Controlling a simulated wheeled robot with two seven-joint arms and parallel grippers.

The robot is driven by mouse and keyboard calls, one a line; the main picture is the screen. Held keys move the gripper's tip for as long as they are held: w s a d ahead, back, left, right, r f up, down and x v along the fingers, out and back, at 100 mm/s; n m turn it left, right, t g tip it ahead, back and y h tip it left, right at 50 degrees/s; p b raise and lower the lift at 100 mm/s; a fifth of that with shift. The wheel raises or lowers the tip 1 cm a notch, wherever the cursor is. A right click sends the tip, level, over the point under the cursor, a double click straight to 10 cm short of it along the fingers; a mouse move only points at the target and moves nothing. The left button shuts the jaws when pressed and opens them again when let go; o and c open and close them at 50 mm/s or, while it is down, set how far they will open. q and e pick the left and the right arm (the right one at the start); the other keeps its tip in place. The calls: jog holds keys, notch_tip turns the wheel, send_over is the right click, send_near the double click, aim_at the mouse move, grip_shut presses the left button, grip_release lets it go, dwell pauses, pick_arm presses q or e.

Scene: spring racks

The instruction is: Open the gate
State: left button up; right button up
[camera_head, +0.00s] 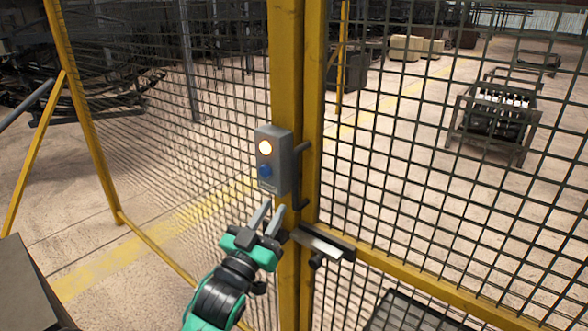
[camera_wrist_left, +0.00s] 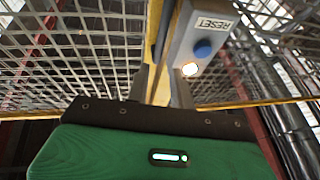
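The gate (camera_head: 312,120) is a yellow-framed panel of dark mesh, standing upright against the yellow post (camera_head: 286,60) and looking shut. A grey latch with a handle (camera_head: 320,243) sits on its edge. A grey button box (camera_head: 273,160) on the post has a lit button above a blue button. In the left wrist view the box (camera_wrist_left: 200,40) shows a RESET label, the blue button and the lit button. My left gripper (camera_head: 273,207) is just below the box and left of the latch, its two fingers apart with nothing between them. My right gripper is not in view.
Mesh fencing (camera_head: 160,130) runs off to the left with a yellow brace. Behind the gate are a dark rack (camera_head: 495,118) and pale boxes (camera_head: 405,47). A dark box-like surface (camera_head: 30,290) is at the lower left. The floor beyond the gate is mostly clear.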

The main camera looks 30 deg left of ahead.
aim_at(294, 174)
pick_arm(q)
jog(key=p+x, duration=0.3)
jog(key=x, duration=0.9)
jog(key=shift+d+f+p, duration=0.1)
jog(key=shift+p, duration=0.25)
grip_shut()
